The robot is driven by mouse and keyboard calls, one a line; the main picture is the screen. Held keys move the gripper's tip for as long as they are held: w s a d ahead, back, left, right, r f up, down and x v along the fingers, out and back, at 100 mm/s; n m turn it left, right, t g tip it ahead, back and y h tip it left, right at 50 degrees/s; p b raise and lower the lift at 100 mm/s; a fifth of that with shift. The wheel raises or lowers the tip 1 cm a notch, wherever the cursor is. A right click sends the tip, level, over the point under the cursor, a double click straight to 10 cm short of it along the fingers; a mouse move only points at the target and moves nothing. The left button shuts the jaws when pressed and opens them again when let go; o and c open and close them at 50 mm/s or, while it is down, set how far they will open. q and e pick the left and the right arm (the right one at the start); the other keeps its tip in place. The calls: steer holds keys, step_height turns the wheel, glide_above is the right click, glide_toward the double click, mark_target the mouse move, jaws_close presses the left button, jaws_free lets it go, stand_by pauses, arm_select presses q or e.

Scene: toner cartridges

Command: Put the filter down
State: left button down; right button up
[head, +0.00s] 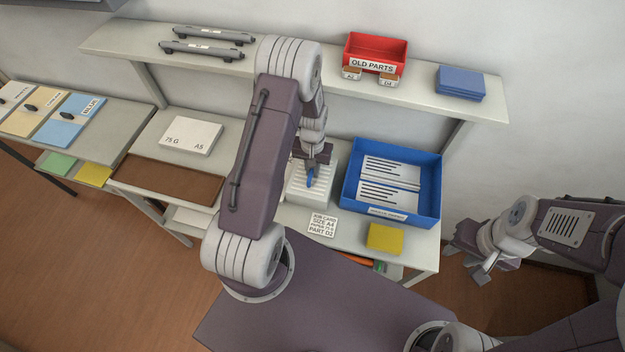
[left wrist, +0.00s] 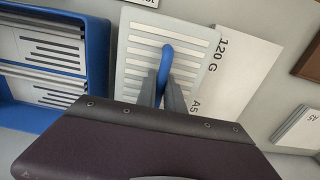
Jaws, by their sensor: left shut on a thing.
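The filter (head: 298,192) is a pale slatted block with a blue loop handle (left wrist: 166,60). In the left wrist view its slatted face (left wrist: 140,48) shows below the fingers. My left gripper (head: 313,166) is shut on the filter's handle from above. In the head view the filter is over the shelf, left of the blue tray (head: 391,219). I cannot tell whether its underside touches the surface. In the left wrist view my left fingers (left wrist: 163,97) pinch the loop. My right gripper (head: 475,262) is apart from the shelf at right; its jaw opening is unclear.
White paper packs, one marked 75 G A5 (head: 191,135), lie on the worktop. A job card (head: 322,223) and yellow block (head: 384,238) are near the front edge. The upper shelf holds a red OLD PARTS bin (head: 376,50), two grey rollers and blue packs (head: 459,82).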

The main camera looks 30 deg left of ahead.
stand_by(0.6)
arm_select(q)
step_height(320, 180, up, 10)
steer(key=shift+r+b, duration=0.1)
steer(key=shift+b, duration=0.35)
steer(key=shift+d, duration=0.1)
